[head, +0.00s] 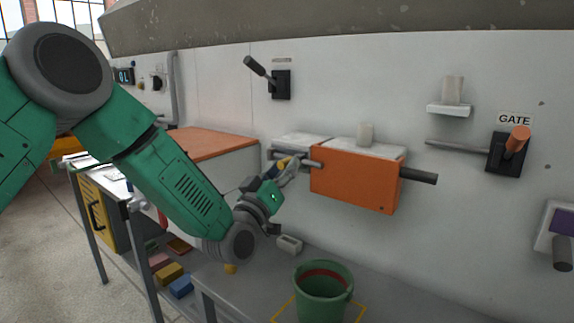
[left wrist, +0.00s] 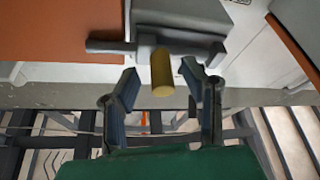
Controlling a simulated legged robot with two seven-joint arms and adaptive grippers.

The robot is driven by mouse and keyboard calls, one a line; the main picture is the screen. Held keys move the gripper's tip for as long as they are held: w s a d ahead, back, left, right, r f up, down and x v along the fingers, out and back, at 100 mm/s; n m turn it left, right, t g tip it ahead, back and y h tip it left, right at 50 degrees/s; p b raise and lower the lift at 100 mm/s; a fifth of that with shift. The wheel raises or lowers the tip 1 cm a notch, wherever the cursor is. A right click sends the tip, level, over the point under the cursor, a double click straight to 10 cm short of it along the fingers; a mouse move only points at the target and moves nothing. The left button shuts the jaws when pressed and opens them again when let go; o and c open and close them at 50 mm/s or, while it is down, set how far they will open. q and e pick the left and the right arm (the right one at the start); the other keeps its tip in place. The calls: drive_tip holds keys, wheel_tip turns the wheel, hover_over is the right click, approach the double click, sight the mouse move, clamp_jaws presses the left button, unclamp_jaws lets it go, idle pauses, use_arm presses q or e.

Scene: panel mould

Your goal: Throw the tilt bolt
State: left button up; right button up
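The bolt (head: 296,159) is a grey bar at the left end of an orange box (head: 352,180) mounted on the pale wall panel. Its yellow knob (head: 283,162) also shows in the left wrist view (left wrist: 161,75), pointing toward my gripper. My left gripper (head: 289,172) is at the bolt, its fingers partly hiding it in the head view. In the left wrist view the fingers (left wrist: 163,88) are open, one on each side of the knob, with a gap on both sides. My right gripper is in neither view.
A black lever (head: 257,68) is above the bolt. A lever with an orange grip (head: 517,140) sits under the GATE label at right. A dark bar (head: 418,176) sticks out right of the box. A green bucket (head: 323,292) stands below on the grey bench.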

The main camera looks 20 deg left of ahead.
use_arm(q)
drive_tip(key=shift+w+a+r, duration=0.1)
drive_tip(key=shift+w+r, duration=0.1)
drive_tip(key=shift+w, duration=0.5)
clamp_jaws()
drive_tip(key=a, duration=0.1)
drive_tip(key=w+a, duration=0.1)
drive_tip(key=a, duration=0.3)
drive_tip(key=shift+w+b, duration=0.35)
drive_tip(key=shift+w, duration=0.05)
unclamp_jaws()
drive_tip(key=shift+d+r, duration=0.1)
drive_tip(key=shift+w, duration=0.1)
drive_tip(key=shift+a, duration=0.25)
drive_tip(key=v, duration=1.2)
